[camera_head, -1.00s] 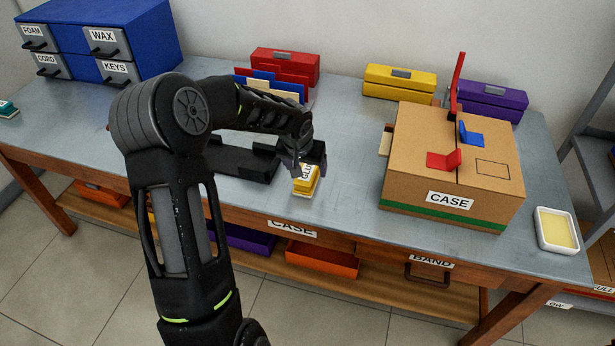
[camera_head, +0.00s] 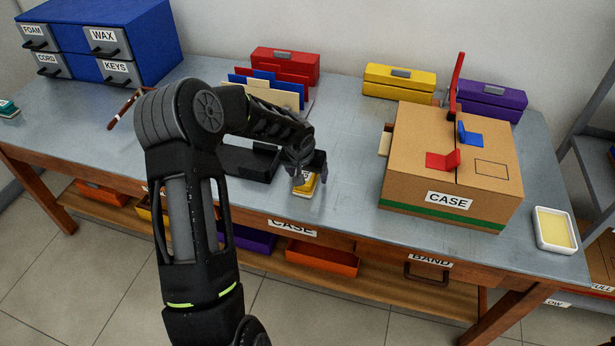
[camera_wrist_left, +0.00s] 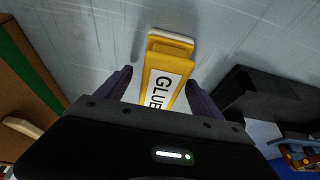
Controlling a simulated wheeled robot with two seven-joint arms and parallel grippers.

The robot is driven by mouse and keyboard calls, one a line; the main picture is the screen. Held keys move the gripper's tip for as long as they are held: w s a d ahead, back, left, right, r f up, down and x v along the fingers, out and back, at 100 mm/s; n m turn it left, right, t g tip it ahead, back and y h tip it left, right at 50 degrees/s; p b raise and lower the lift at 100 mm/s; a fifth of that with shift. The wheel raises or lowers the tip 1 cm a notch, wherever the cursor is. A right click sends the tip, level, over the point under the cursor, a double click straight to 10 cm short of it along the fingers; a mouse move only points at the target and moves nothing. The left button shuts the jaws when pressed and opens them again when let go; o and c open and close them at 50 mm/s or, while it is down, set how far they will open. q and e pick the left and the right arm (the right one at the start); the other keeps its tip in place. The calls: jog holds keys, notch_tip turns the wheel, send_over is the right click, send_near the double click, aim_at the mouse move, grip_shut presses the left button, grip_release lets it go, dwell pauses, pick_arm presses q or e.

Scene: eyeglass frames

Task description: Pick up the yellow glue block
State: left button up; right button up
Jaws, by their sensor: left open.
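The yellow glue block (camera_head: 304,186), with a white GLUE label and a pale end, sits on the grey table near its front edge. My left gripper (camera_head: 305,171) is right above it in the head view and hides its upper part. In the left wrist view the glue block (camera_wrist_left: 162,72) lies between the two spread fingers of the left gripper (camera_wrist_left: 160,88), with a gap showing at its left. The jaws are open. My right gripper is not in view.
A black tray (camera_head: 246,163) lies just left of the block. The cardboard CASE box (camera_head: 410,165) stands to the right, with bare table (camera_head: 345,190) between. A file rack (camera_head: 270,92) and red, yellow and purple boxes stand behind. A pale-filled dish (camera_head: 555,229) sits far right.

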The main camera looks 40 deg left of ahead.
pick_arm(q)
jog(key=shift+f+b, duration=0.25)
jog(key=shift+b, duration=0.25)
dwell(0.3)
jog(key=c, duration=1.5)
